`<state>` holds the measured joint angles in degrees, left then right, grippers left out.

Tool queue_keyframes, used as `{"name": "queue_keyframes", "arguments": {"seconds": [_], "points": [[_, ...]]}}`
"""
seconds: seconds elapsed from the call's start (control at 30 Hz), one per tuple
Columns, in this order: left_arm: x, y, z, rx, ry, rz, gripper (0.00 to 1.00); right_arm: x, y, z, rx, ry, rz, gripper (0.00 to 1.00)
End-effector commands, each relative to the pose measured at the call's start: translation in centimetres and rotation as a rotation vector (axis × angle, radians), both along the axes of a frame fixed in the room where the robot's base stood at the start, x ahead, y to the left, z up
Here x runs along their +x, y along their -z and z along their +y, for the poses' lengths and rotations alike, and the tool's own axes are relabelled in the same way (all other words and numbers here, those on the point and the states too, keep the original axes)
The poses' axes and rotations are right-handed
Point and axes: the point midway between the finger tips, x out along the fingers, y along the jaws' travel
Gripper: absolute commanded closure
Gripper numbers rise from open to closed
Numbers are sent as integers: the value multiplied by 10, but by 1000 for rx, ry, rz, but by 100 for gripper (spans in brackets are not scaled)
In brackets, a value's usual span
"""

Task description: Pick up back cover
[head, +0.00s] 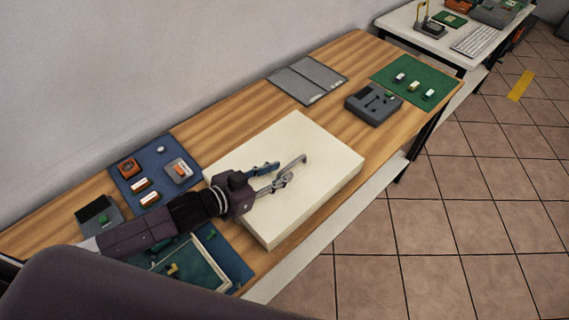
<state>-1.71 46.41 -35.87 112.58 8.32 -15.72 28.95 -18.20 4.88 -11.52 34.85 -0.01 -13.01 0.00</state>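A flat grey panel (296,86), which looks like the back cover, lies on the wooden workbench near the wall, behind the cream block. A line runs across it, dividing it into two parts. My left gripper (289,164) is above the cream block (312,198). Its two fingers are spread apart with nothing visible between them. It is apart from the grey panel, nearer to me and to the left of it. My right gripper is not in view.
A blue mat (151,168) with small parts lies left of the block. A dark grey housing (373,104) and a green mat (416,82) are at the bench's right end. A blue-edged tray (231,262) lies partly under my arm. Bare wood (345,62) surrounds the panel.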

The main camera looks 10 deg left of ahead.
Motion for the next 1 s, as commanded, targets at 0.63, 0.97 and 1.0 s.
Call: {"name": "queue_keyframes", "arguments": {"seconds": [0.63, 0.97, 1.0], "points": [[46, 14, -30, 0, 0, -1, 71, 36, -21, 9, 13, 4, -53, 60], [46, 15, -30, 1, 0, -1, 88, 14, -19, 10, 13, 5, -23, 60], [46, 15, -30, 1, 0, -1, 92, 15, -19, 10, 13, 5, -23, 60]]}}
